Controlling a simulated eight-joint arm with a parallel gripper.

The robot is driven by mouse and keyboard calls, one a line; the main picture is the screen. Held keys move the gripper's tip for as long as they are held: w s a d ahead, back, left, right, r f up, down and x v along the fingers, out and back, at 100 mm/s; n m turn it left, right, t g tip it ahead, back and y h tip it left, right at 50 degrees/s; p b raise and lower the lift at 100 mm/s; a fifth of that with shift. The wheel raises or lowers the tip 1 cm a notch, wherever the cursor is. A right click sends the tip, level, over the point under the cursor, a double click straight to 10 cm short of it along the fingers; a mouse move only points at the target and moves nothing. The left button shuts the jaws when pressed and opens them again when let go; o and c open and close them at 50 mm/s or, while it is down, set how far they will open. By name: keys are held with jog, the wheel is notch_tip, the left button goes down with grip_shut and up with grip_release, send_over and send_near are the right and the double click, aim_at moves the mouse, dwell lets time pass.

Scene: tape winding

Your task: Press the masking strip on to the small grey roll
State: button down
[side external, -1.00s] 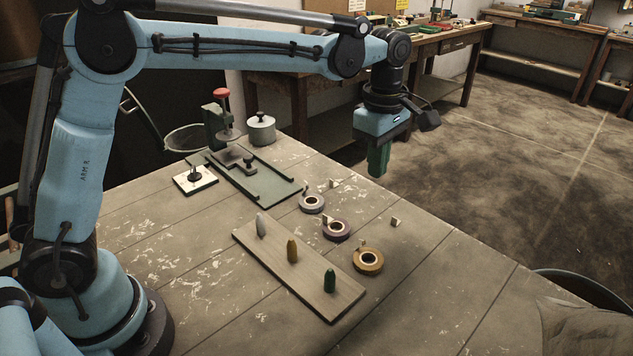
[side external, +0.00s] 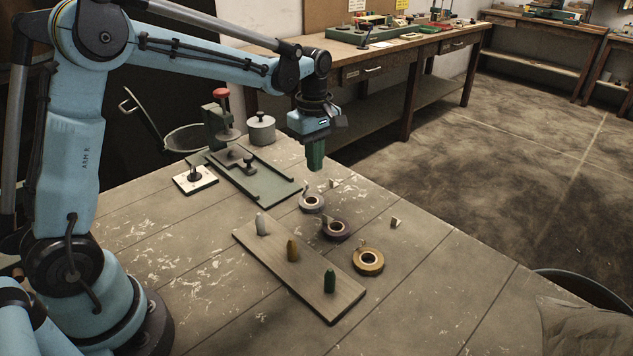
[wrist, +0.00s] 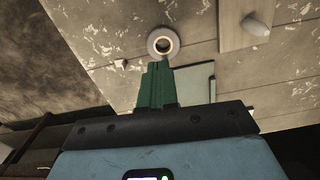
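The small grey roll (side external: 312,203) lies flat on the wooden table, the farthest of three rolls, with a pale tab standing at its back edge. It also shows in the wrist view (wrist: 152,44), just beyond the fingertips. A small pale piece (side external: 333,183), possibly a strip, stands on the table behind it; one shows left of the fingers in the wrist view (wrist: 119,63). I cannot tell which is the masking strip. My gripper (side external: 316,168) points down above the table, behind the grey roll and apart from it. Its green fingers look together, with nothing visible between them.
A purple roll (side external: 336,229) and a yellow roll (side external: 368,261) lie nearer. A board (side external: 276,268) with grey, yellow and green pegs is to their left. A green metal fixture (side external: 262,184) and a lidded grey pot (side external: 261,130) stand behind. The table's right side is mostly clear.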

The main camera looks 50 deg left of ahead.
aim_at(303, 198)
jog(key=shift+s+a+f, duration=0.2)
jog(key=shift+a+f, duration=0.25)
jog(key=shift+f, duration=0.8)
jog(key=shift+s+a+f, duration=0.15)
jog(key=shift+a+f, duration=0.25)
jog(key=shift+f, duration=0.8)
jog(key=shift+s+a+f, duration=0.2)
jog(key=shift+a+f, duration=0.25)
jog(key=shift+f, duration=0.8)
jog(key=shift+f, duration=0.4)
jog(key=c, duration=0.9)
grip_release()
jog(key=shift+r, duration=0.1)
jog(key=shift+r, duration=2.95)
